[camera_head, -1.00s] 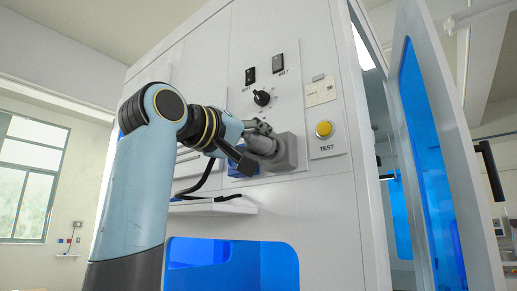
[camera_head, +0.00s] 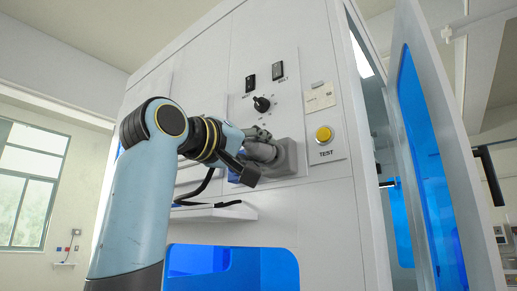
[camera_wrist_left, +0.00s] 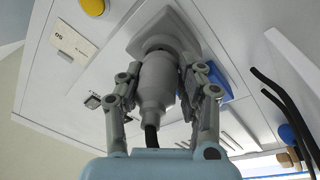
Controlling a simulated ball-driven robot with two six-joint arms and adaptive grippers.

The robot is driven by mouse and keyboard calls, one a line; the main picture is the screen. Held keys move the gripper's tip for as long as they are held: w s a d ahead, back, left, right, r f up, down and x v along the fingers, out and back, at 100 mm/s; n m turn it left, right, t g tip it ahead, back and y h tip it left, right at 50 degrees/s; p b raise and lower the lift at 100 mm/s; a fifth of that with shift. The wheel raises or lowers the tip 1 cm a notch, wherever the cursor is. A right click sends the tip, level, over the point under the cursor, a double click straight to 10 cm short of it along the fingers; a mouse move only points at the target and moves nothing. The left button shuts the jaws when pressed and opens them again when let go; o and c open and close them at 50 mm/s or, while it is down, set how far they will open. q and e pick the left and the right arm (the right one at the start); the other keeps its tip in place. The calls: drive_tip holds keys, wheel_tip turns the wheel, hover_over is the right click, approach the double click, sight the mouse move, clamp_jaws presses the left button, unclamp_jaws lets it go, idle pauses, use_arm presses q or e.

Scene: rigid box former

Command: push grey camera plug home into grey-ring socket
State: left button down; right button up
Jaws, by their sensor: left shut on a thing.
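The grey camera plug (camera_wrist_left: 158,88) is a cylinder with a black cable at its rear. In the left wrist view it points at the grey socket block (camera_wrist_left: 175,32) on the white panel, and its front end meets the socket's round opening. I cannot tell how deep it sits. My left gripper (camera_wrist_left: 155,92) is shut on the plug, one finger on each side. In the head view the left gripper (camera_head: 255,158) is up close to the socket block (camera_head: 289,157) and hides much of the plug (camera_head: 262,151). My right gripper is not in view.
A blue socket (camera_wrist_left: 215,84) sits beside the grey one. On the panel are a rotary knob (camera_head: 262,104), two black switches and a yellow TEST button (camera_head: 323,134). A white shelf (camera_head: 214,213) juts out below. A blue-windowed door (camera_head: 425,140) stands open at right.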

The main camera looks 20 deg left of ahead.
use_arm(q)
drive_tip(key=shift+p, duration=0.3)
idle(0.5)
drive_tip(key=shift+w+d, duration=0.15)
drive_tip(key=shift+w, duration=0.2)
drive_tip(key=shift+f, duration=0.1)
drive_tip(key=c, duration=0.7)
unclamp_jaws()
drive_tip(key=shift+c, duration=0.2)
drive_tip(key=shift+s, duration=0.1)
drive_tip(key=r+p+v, duration=0.1)
drive_tip(key=p+v, duration=0.1)
drive_tip(key=v, duration=0.5)
drive_tip(key=shift+s+a, duration=0.2)
drive_tip(key=shift+s, duration=0.25)
drive_tip(key=shift+r, duration=0.1)
